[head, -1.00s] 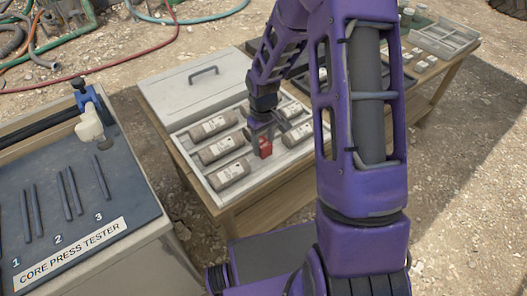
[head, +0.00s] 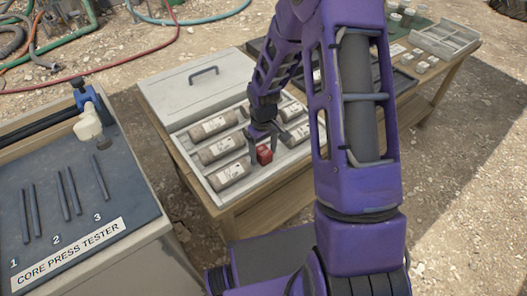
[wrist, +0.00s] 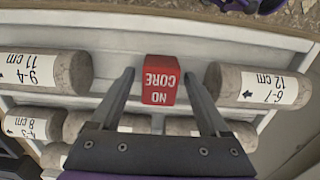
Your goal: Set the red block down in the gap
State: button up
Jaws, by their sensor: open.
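The red block (head: 264,154), marked "NO CORE" in the wrist view (wrist: 160,80), rests in a gap in the white core tray (head: 221,199). In the wrist view it sits between a core marked 9-4, 11 cm (wrist: 45,72) on the left and a core marked 6-7, 12 cm (wrist: 258,87) on the right, apart from both. My gripper (wrist: 160,82) is open, with one finger on each side of the block and space between finger and block. In the head view my gripper (head: 266,142) is over the tray at the block.
Several labelled cores (head: 214,127) lie in the tray's rows around my gripper. The tray's handled lid (head: 200,80) is behind it. The core press tester (head: 75,200) stands at left. More trays and small items (head: 445,40) are on the table at back right.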

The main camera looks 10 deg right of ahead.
aim_at(263, 151)
notch_tip(263, 151, up, 12)
jog(key=p, duration=0.1)
jog(key=shift+r+p, duration=0.15)
jog(key=shift+p, duration=0.25)
dwell(0.4)
